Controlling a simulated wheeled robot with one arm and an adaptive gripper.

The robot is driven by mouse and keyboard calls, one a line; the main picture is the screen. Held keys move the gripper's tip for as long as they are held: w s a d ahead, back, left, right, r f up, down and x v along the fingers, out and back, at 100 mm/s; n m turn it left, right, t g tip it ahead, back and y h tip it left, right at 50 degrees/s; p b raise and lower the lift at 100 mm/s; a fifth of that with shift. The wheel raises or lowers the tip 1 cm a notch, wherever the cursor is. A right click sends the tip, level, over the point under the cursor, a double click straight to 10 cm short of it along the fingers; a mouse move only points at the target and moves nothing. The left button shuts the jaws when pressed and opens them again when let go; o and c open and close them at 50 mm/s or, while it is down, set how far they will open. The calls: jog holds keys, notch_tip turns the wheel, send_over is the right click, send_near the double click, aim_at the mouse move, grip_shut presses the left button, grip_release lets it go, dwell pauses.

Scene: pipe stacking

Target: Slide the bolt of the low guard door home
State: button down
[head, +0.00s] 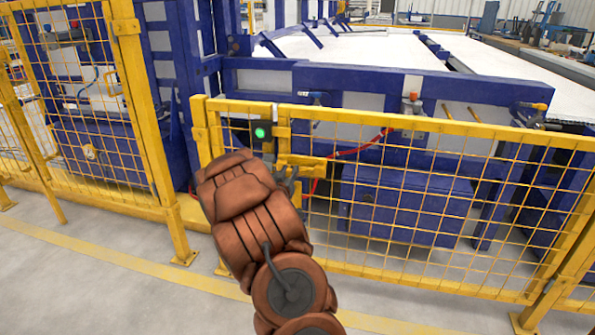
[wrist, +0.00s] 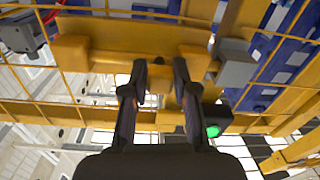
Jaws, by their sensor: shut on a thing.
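The low guard door (head: 420,180) is a yellow frame with wire mesh, and it stands upright across the middle right of the head view. Its yellow bolt (head: 303,160) sits at the door's left edge, by the post. In the wrist view the bolt's yellow bar (wrist: 130,33) spans the top, with a block near each end. My gripper (wrist: 160,70) is shut on the bolt, its two dark fingers apart with yellow metal between them. In the head view my gripper (head: 287,176) is partly hidden behind my brown arm. How far the bolt reaches into its keeper cannot be told.
A dark switch box with a green light (head: 260,133) is on the post above the bolt; the light also shows in the wrist view (wrist: 213,131). Taller yellow fencing (head: 90,110) stands at left. Blue machinery (head: 400,205) is behind the door. Open floor lies in front.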

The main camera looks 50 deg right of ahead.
jog(key=shift+w+a+r, duration=0.1)
jog(key=shift+w, duration=0.1)
jog(key=c, duration=0.9)
grip_release()
jog(key=shift+w, duration=0.1)
jog(key=shift+a, duration=0.1)
jog(key=v, duration=1.2)
